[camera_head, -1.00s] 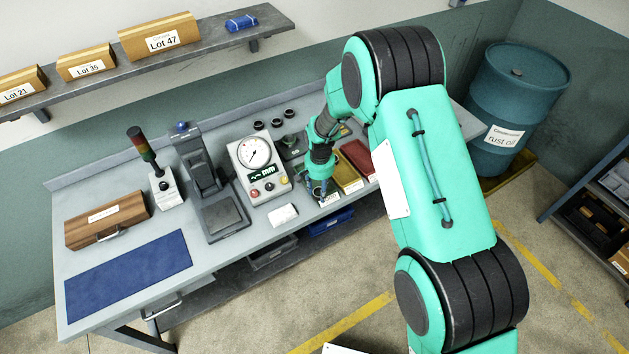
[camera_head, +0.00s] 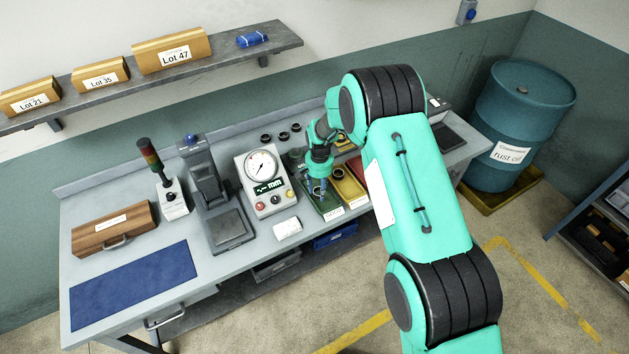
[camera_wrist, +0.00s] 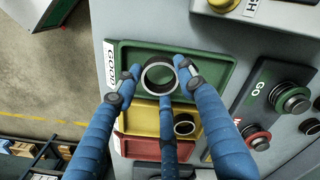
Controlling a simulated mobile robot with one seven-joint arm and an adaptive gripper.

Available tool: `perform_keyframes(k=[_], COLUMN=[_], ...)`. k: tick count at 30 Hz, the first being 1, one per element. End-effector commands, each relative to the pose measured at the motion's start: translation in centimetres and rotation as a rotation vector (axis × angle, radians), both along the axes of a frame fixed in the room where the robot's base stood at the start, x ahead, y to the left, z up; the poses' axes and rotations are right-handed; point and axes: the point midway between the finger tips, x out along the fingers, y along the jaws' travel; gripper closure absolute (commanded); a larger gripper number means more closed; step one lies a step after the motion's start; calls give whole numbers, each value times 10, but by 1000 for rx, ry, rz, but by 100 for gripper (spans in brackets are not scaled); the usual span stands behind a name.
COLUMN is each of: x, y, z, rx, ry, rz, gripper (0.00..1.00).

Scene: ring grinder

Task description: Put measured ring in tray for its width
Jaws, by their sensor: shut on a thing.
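My gripper (camera_wrist: 158,82) has blue fingers closed around a dark metal ring (camera_wrist: 145,70), seen in the wrist view. The ring is over the green tray (camera_wrist: 215,72), which has a label reading GOOD; I cannot tell whether it touches the tray floor. In the head view my gripper (camera_head: 318,188) is over the green tray (camera_head: 333,212), and the ring is hard to make out. The yellow tray (camera_wrist: 145,122) is beside the green one, with another ring (camera_wrist: 184,133) in it. The red tray (camera_wrist: 137,148) lies beyond the yellow one.
A dial gauge (camera_head: 262,165) with an mm display stands left of the trays. A fixture labelled GO (camera_wrist: 260,90) is close to the green tray in the wrist view. Several dark rings (camera_head: 284,135) lie behind the gauge. A blue mat (camera_head: 135,285) lies bare at left.

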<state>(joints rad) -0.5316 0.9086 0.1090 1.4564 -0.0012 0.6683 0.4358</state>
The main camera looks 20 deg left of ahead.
Motion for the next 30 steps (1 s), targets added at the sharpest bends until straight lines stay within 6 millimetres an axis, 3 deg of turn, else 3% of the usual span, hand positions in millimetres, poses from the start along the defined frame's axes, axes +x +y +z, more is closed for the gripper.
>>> perform_keyframes(k=[18,30], x=[64,70], y=[36,39], z=[-6,-7], rx=[1,0], ry=[-1,0], rz=[0,0], gripper=[94,94])
